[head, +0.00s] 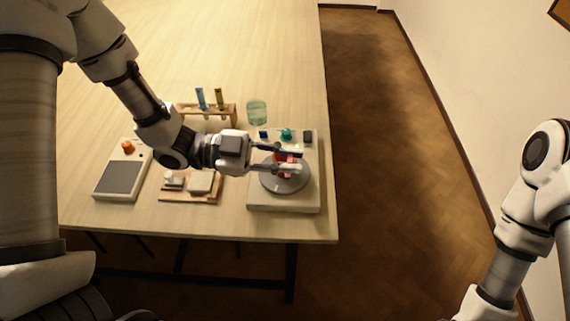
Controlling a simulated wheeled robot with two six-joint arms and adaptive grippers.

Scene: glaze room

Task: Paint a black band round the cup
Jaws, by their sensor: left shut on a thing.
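My left gripper (292,161) reaches in from the left, over a grey round turntable (284,184) on a pale base (258,203). Its fingers are shut on a small red and pink thing (290,157), which looks like the cup and is largely hidden by the fingers. I cannot tell whether it rests on the turntable or is held just above it. I see no black band on the part that shows. My right arm shows at the right edge, but its gripper is out of view.
A wooden rack (229,118) holds a blue (201,98) and a yellow stick-like thing (219,97). A greenish glass (257,113) stands behind the turntable base. A wooden board (176,198) with pale blocks and a panel device (121,177) lie left. The far table is clear.

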